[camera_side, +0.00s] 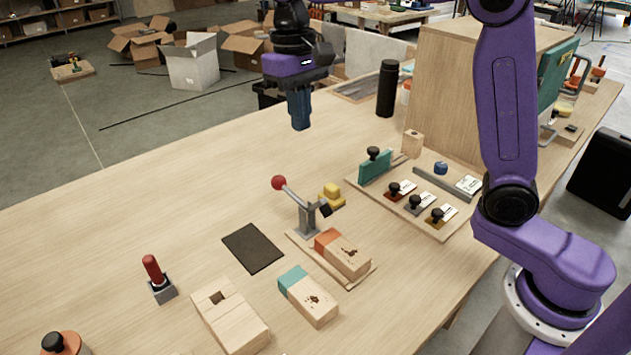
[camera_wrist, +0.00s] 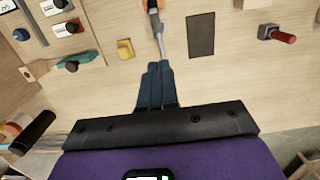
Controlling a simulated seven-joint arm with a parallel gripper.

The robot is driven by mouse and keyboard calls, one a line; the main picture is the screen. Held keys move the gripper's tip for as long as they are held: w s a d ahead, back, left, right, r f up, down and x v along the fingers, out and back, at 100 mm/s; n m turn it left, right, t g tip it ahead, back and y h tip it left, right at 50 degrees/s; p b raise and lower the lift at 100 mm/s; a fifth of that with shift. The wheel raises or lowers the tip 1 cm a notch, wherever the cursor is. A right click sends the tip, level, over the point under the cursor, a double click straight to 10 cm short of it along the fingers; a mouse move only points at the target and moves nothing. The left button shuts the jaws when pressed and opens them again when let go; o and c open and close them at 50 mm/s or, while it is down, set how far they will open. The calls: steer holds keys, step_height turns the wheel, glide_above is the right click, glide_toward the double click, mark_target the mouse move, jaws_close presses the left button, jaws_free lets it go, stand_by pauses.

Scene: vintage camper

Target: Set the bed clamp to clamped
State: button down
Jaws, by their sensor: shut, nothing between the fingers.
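The bed clamp (camera_side: 307,216) is a grey toggle clamp on a wooden base. Its lever tilts up to the left and ends in a red ball knob (camera_side: 279,183). Its black pad sits raised near the end of a wooden block with an orange end (camera_side: 343,253); I cannot tell whether it touches the block. My gripper (camera_side: 301,127) is shut and empty, pointing down, above and behind the clamp, apart from it. In the wrist view my blue fingers (camera_wrist: 158,65) are together, with the clamp's lever (camera_wrist: 159,30) just beyond the tips. The red knob is not visible there.
A yellow piece (camera_side: 332,195) stands right of the clamp. A dark mat (camera_side: 252,247) lies left of it. A teal-ended block (camera_side: 308,296) lies in front. A board with black-knobbed stamps (camera_side: 416,203) and a black bottle (camera_side: 387,88) are right. The table left of my gripper is clear.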

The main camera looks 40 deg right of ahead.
steer(key=s+f, duration=0.1)
steer(key=f, duration=0.2)
steer(key=s+f, duration=0.1)
steer(key=f, duration=0.3)
steer(key=s+f, duration=0.1)
steer(key=f, duration=0.3)
steer(key=shift+f, duration=0.25)
steer(key=shift+s+f, duration=0.45)
steer(key=shift+s, duration=0.05)
steer(key=shift+s, duration=0.1)
